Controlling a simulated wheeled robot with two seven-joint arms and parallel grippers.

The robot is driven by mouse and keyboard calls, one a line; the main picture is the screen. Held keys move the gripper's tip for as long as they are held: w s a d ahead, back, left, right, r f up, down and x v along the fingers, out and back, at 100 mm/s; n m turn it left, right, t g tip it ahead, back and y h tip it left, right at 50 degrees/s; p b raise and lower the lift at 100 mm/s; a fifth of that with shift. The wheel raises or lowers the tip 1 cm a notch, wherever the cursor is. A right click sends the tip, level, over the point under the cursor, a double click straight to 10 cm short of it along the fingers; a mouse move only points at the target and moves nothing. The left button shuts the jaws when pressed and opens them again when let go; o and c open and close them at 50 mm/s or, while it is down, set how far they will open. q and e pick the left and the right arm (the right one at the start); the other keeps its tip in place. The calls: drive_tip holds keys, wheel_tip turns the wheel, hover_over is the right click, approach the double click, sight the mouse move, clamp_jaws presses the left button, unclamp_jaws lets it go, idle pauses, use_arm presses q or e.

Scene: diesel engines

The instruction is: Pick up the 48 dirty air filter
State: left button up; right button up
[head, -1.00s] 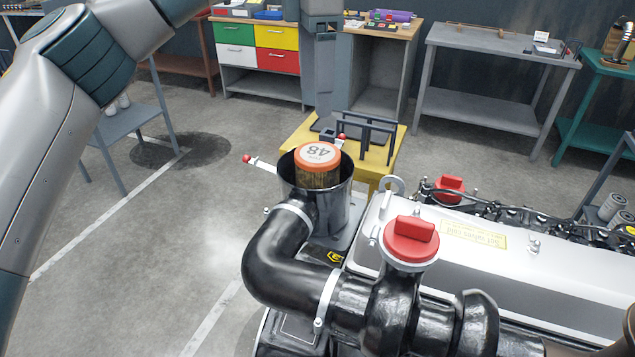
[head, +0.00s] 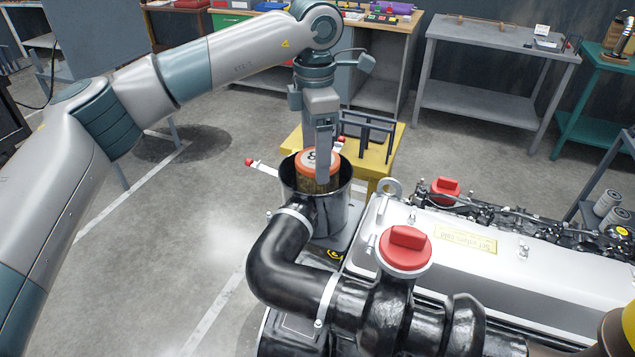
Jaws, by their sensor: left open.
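The 48 dirty air filter (head: 306,169) has an orange rim, a white top and a brown pleated side. It stands upright in the open black canister (head: 300,208), its top sticking out above the canister's rim. Its label is now partly hidden. My left gripper (head: 323,165) points down at the filter, with one finger in front of the filter's right part as seen here. The jaws are open; the far finger is hidden. I cannot tell whether the finger touches the filter. My right gripper does not show.
A black elbow pipe (head: 275,262) joins the canister to the engine (head: 470,257), which has red caps. A yellow stand (head: 378,168) with a dark rack is behind the canister. Grey workbenches (head: 480,65) line the back. Open floor (head: 180,245) lies to the left.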

sight(318, 188)
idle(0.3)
use_arm(q)
wheel_tip(318, 188, down, 2)
drive_tip(key=shift+s+f+p, duration=0.1)
drive_tip(key=shift+f+p, duration=0.05)
drive_tip(key=shift+p, duration=1.05)
wheel_tip(318, 188, down, 3)
drive_tip(key=shift+d+p, duration=0.1)
drive_tip(key=shift+p, duration=0.45)
drive_tip(key=c, duration=0.9)
